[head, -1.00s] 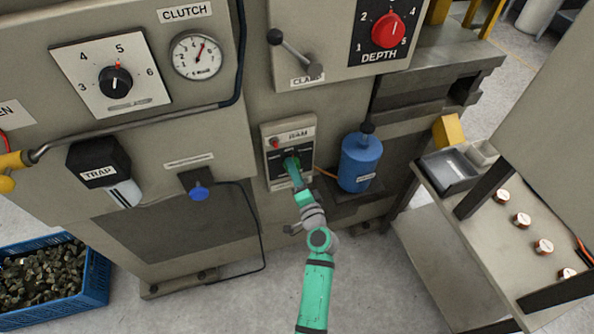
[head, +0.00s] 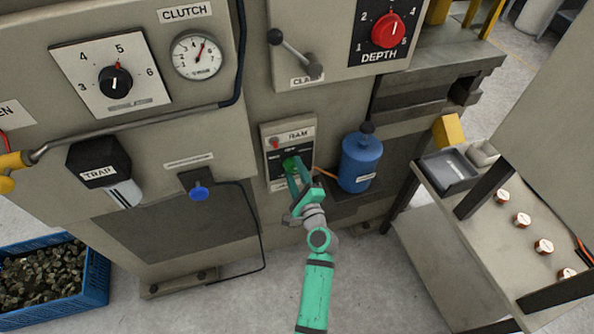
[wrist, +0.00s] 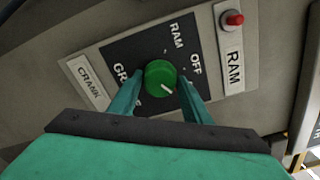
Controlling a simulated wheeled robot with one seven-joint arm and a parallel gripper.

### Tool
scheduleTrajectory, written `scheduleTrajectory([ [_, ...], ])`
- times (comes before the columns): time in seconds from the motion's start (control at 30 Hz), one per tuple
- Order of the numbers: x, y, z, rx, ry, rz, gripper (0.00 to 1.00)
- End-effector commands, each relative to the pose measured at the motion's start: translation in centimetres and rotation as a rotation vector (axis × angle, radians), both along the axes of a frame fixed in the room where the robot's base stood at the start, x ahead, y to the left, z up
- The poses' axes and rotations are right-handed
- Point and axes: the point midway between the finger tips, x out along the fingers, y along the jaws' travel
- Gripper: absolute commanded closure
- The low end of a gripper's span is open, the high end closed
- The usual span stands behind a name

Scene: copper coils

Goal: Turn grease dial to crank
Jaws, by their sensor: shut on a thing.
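The green dial (wrist: 161,76) sits on a dark panel (wrist: 139,53) in the wrist view, with a white pointer mark towards its lower right. The words RAM and OFF show at the panel's upper right. A label starting "GR" is partly covered by the left finger, and a white plate at the left seems to read CRANK. My gripper (head: 297,172) is at the dial in the head view, its fingers on either side of the green knob and shut on it. In the head view the dial (head: 291,164) is partly covered by the fingers, and its pointer cannot be read.
A red button (wrist: 233,18) stands by the RAM plate. A blue bottle (head: 361,163) stands just right of the panel. The clamp lever (head: 296,54) is above it. A blue knob (head: 199,191) with a cable is to the left. The floor in front is mostly clear.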

Motion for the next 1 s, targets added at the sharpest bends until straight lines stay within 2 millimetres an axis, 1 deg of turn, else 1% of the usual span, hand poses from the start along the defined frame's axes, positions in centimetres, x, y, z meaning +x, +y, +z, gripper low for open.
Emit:
scheduleTrajectory([
  [0.03,0.19,-0.41,0.32,0.014,-0.001,-0.009,0.79],
  [0.3,0.19,-0.41,0.33,0.055,0.011,-0.009,0.79],
  [0.67,0.18,-0.40,0.36,0.057,0.012,-0.009,0.79],
  [0.7,0.18,-0.40,0.36,0.057,0.012,-0.009,0.49],
  [0.73,0.18,-0.38,0.35,0.057,0.011,-0.008,0.42],
  [0.77,0.16,-0.35,0.32,0.057,0.012,-0.008,0.38],
  [1.0,0.06,-0.13,0.14,0.057,0.015,-0.003,0.38],
])
